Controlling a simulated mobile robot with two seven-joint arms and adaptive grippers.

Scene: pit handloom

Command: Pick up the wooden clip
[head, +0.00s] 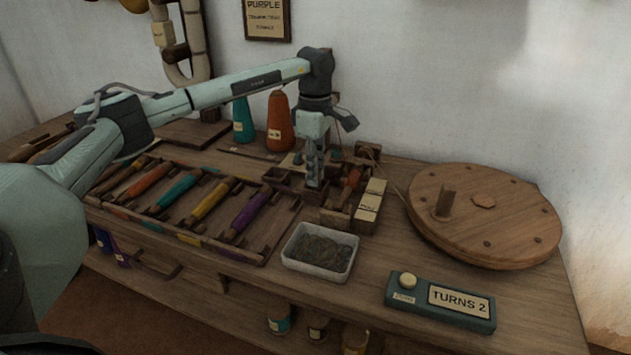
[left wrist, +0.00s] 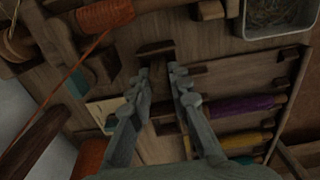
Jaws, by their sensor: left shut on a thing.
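My right gripper is not in view.
A rack of coloured bobbins (head: 186,239) lies left of the gripper. A white tub (head: 320,252) is in front. A round wooden disc (head: 484,214) and a "TURNS 2" counter (head: 440,301) stand to the right. An orange cone (head: 279,122) stands behind.

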